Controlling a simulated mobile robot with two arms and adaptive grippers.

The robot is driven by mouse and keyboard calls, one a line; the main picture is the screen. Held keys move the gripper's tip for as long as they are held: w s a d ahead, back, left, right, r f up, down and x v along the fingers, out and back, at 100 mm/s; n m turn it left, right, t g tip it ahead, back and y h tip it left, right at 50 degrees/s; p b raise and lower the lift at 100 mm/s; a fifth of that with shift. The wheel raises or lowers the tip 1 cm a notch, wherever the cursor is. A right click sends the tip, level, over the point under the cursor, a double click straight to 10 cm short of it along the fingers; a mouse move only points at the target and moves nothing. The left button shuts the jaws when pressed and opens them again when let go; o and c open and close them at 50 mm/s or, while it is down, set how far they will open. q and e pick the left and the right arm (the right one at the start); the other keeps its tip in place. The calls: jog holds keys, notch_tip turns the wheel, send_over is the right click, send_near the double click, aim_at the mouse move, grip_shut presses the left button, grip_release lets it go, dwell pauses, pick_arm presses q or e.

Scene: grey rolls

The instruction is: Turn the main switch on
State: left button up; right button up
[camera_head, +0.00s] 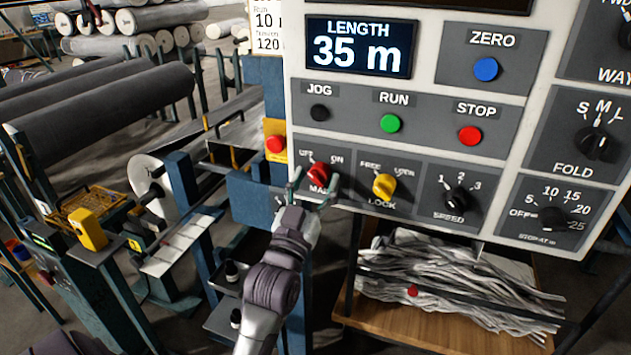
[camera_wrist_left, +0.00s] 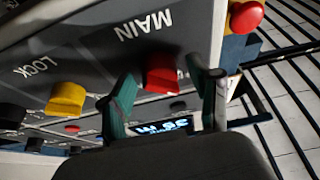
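The red main switch (camera_head: 318,173) is a rotary knob on the grey control panel, at the lower left of its front, between OFF and ON marks. Its exact pointing direction is hard to tell. My left gripper (camera_head: 315,188) is at the knob, with its greenish fingers apart. In the left wrist view the red main switch (camera_wrist_left: 162,76) shows between the two open fingers of my left gripper (camera_wrist_left: 165,95), with visible gaps on both sides. The fingers do not appear closed on it. My right gripper is not in view.
The yellow lock knob (camera_head: 384,185) is just right of the main switch, then the black speed knob (camera_head: 458,198). A red button on a yellow box (camera_head: 275,145) is close at left.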

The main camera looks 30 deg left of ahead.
pick_arm(q)
jog(key=c, duration=1)
jog(key=shift+o, duration=0.2)
